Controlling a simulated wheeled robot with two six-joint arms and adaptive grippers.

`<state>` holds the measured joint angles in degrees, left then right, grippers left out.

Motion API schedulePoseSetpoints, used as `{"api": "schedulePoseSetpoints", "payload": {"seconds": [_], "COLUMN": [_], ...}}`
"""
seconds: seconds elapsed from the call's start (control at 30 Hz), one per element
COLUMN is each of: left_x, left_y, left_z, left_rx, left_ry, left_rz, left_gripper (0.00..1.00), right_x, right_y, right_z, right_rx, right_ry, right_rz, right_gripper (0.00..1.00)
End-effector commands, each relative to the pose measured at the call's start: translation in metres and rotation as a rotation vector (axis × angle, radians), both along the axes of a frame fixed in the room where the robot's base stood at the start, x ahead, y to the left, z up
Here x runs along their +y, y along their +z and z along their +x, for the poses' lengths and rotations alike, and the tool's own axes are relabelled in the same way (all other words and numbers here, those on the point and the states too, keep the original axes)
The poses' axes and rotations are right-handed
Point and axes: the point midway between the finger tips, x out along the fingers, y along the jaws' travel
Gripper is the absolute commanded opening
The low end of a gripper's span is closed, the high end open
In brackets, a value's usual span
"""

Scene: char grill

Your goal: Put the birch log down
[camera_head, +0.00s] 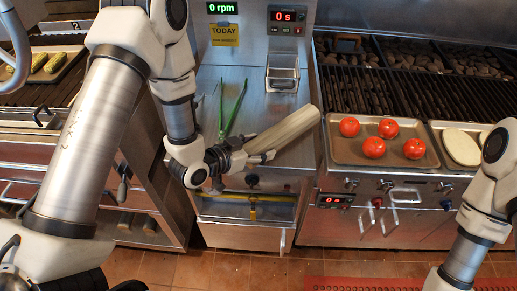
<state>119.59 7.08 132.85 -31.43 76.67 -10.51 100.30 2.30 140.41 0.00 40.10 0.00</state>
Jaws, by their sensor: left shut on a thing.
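The birch log (284,130) is a pale, thick cylinder with a grainy surface. My left gripper (257,157) is shut on its lower left end. The log slants up to the right in front of the steel counter (222,84) between the grills. I cannot tell whether it touches the counter. My right arm comes in at the right edge, and its gripper is outside the picture.
To the right, a tray (346,152) of tomatoes (375,147) and a tray with a pale round item (461,146) stand before the grill grates (390,92). Grill levers (390,215) stick out below.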

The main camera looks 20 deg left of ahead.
Motion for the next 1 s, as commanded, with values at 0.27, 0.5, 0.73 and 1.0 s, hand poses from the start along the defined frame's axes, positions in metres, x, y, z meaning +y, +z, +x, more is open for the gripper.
{"api": "schedulePoseSetpoints", "payload": {"seconds": [0.27, 0.5, 0.73, 1.0], "left_x": [0.000, 0.000, 0.002, 0.026], "left_y": [-0.013, -0.014, -0.012, 0.014], "left_z": [0.001, 0.000, -0.002, -0.044], "left_rx": [-0.006, -0.004, -0.003, 0.000], "left_ry": [0.000, -0.001, 0.001, 0.007], "left_rz": [0.000, 0.000, 0.000, -0.005], "left_gripper": [0.05, 0.89, 0.89, 0.89], "right_x": [0.000, 0.000, 0.000, 0.000], "right_y": [0.004, 0.004, 0.005, 0.030], "right_z": [0.000, 0.000, 0.000, 0.000], "right_rx": [0.000, 0.000, 0.000, 0.000], "right_ry": [0.000, 0.000, 0.000, 0.000], "right_rz": [0.000, 0.000, 0.000, 0.000], "right_gripper": [0.40, 0.40, 0.40, 0.40]}}
